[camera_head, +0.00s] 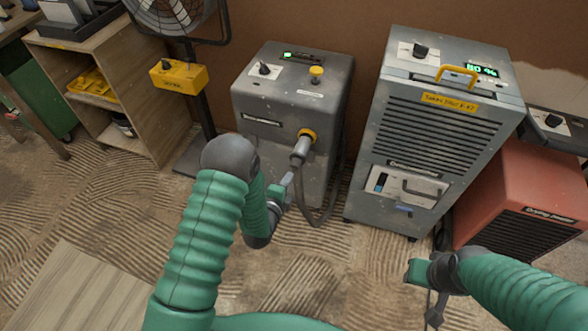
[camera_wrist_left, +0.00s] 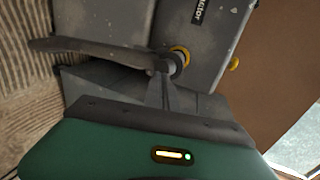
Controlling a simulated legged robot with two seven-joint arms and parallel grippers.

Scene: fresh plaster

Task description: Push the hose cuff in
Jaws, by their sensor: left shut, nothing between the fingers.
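The grey hose cuff (camera_head: 301,146) sits at the yellow-ringed port (camera_head: 308,134) on the front of a grey machine (camera_head: 262,101). A dark hose (camera_head: 318,214) hangs from the cuff toward the floor. I cannot tell how deep the cuff sits in the port. My left gripper (camera_head: 287,183) is shut and empty, just below and left of the cuff. In the left wrist view, the shut fingers (camera_wrist_left: 165,90) point at the cuff (camera_wrist_left: 168,64) and the yellow ring (camera_wrist_left: 181,55); contact is unclear. My right gripper (camera_head: 434,310) is low at the right, away from the machine; its fingers are unclear.
A grey dehumidifier (camera_head: 440,125) with a yellow handle stands right of the machine, beside a red heater (camera_head: 525,195). A fan stand with a yellow box (camera_head: 179,76) and a wooden shelf (camera_head: 140,117) are at the left. Rippled floor (camera_head: 120,205) lies open in front.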

